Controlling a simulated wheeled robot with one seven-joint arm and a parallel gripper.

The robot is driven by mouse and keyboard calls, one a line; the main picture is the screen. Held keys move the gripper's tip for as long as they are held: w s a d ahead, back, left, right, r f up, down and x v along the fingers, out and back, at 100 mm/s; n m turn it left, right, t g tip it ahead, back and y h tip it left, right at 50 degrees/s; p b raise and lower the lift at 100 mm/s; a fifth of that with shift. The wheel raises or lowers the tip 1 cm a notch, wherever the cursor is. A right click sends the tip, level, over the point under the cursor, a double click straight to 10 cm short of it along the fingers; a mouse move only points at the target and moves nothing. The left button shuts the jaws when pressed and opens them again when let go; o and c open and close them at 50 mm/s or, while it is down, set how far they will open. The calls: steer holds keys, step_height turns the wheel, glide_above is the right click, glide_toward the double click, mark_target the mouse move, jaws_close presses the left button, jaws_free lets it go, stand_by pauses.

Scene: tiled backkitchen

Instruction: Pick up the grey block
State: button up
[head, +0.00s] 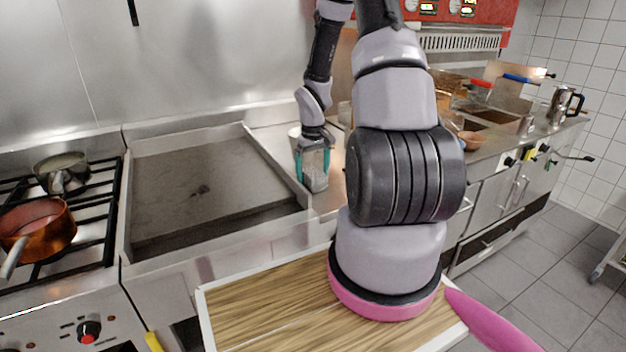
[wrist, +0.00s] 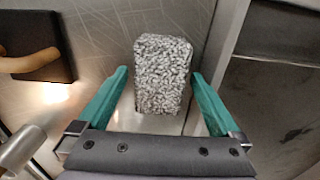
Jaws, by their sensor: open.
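The grey block (wrist: 162,72) has a mottled, rough-looking surface and lies on the steel counter in the wrist view. In the head view a grey patch of the block (head: 317,181) shows at my gripper's fingers, partly hidden by them. My gripper (head: 313,174) points down over the counter strip right of the griddle. Its teal fingers are spread apart in the wrist view (wrist: 160,76), one on each side of the block, with a visible gap at each side. I cannot tell how far the fingertips are above the counter.
The raised-edge griddle (head: 205,185) lies left of my gripper. A copper pan (head: 38,226) and a steel pan (head: 62,170) stand on the burners at far left. In the wrist view, a dark object (wrist: 45,45) and a metal cylinder (wrist: 22,148) are at left.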

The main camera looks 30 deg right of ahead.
mark_target(313, 171)
jaws_close()
steer(key=shift+r, duration=5.05)
